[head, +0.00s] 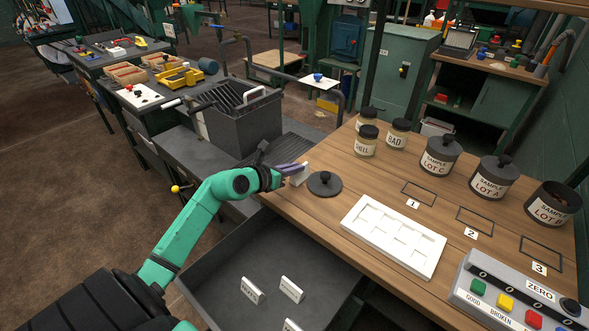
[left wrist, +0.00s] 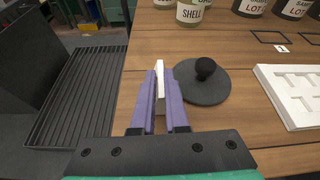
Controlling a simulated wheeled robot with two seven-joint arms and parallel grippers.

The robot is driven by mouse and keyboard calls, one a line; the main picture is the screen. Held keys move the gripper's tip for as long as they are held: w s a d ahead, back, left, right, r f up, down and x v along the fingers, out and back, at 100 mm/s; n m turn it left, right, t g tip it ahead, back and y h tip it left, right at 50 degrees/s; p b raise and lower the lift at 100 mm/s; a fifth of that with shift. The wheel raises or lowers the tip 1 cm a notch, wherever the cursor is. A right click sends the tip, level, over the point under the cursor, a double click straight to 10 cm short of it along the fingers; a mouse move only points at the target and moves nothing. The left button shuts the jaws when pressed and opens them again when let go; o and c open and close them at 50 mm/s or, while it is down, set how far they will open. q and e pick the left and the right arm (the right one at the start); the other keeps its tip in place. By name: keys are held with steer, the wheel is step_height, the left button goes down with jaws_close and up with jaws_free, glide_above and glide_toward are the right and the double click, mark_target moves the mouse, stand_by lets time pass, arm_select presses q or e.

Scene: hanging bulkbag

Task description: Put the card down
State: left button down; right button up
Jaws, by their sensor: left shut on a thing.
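My left gripper (head: 288,170) is shut on a small white card (head: 301,176) at the left edge of the wooden table (head: 330,218). In the left wrist view, the gripper's purple fingers (left wrist: 160,100) pinch the card (left wrist: 160,78) from both sides, and it stands upright on edge. I cannot tell whether its lower edge touches the wood. The card's printed face is not readable. A round dark lid with a knob (head: 324,185) lies just right of the card; it also shows in the left wrist view (left wrist: 200,88). My right gripper is not in view.
An open grey drawer (head: 240,262) below holds several white cards. A white compartment tray (head: 393,236), numbered outlines, labelled jars (head: 366,141), dark sample pots (head: 440,156) and a button box (head: 520,300) occupy the table. Bare wood lies between lid and tray. A grated bin stands left.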

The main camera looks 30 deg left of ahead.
arm_select(q)
steer(key=shift+f, duration=0.1)
steer(key=shift+f, duration=0.15)
steer(key=c, duration=0.9)
jaws_free()
